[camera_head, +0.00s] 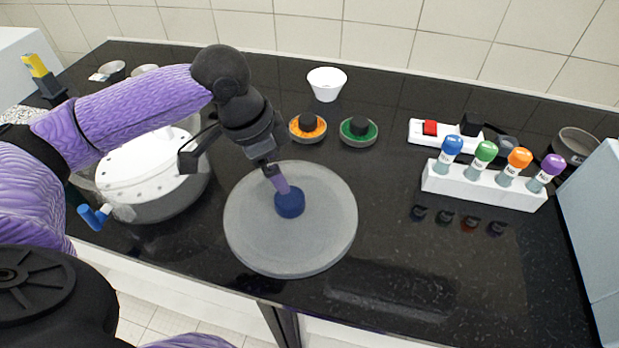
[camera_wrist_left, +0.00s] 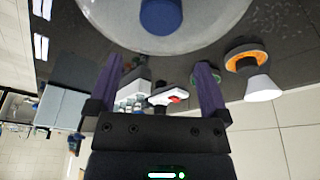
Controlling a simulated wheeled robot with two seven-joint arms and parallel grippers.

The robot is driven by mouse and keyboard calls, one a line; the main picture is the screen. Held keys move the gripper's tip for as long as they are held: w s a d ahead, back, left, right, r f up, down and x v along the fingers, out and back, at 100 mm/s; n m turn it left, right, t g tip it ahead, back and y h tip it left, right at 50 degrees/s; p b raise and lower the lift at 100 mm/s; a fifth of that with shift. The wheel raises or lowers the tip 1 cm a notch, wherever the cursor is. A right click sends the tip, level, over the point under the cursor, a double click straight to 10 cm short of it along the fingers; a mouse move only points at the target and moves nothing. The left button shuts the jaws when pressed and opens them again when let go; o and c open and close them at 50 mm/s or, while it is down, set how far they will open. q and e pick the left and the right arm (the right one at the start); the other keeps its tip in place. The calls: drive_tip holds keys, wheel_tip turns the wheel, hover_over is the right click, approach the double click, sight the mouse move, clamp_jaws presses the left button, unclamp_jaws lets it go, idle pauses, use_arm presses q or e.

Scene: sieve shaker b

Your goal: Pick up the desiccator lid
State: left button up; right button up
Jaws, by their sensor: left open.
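The desiccator lid (camera_head: 245,235) is a wide, grey, translucent disc with a blue knob (camera_head: 290,206) at its middle. It lies on the dark counter in front of me. My left gripper (camera_head: 279,184) reaches down from above, with its purple fingers close to the knob; in the head view a finger overlaps the knob's upper edge. In the left wrist view the gripper (camera_wrist_left: 158,63) is open and empty. There the knob (camera_wrist_left: 160,16) lies just beyond the fingertips, roughly centred between them, and the lid (camera_wrist_left: 215,18) fills the top. Contact is not visible. My right gripper is not in view.
A round vessel (camera_head: 165,208) with a white perforated plate and blue-handled tap stands left, under my left arm. Behind the lid are orange (camera_head: 308,127) and green (camera_head: 359,130) discs and a white bowl (camera_head: 326,84). A white vial rack (camera_head: 483,187) stands right. The front right counter is clear.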

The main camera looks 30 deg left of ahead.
sight(289, 197)
use_arm(q)
drive_tip(key=shift+w+f, duration=0.1)
drive_tip(key=shift+f, duration=0.35)
drive_tip(key=b+x, duration=0.1)
drive_tip(key=x, duration=0.2)
drive_tip(key=b+x, duration=0.2)
drive_tip(key=x, duration=0.1)
drive_tip(key=b+x, duration=0.1)
drive_tip(key=x, duration=0.2)
drive_tip(key=shift+s+a, duration=0.15)
drive_tip(key=shift+s, duration=0.15)
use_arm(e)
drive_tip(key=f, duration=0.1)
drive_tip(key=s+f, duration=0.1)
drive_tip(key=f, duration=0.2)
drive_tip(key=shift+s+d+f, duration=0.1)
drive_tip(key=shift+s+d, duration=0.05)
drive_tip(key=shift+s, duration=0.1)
use_arm(q)
clamp_jaws()
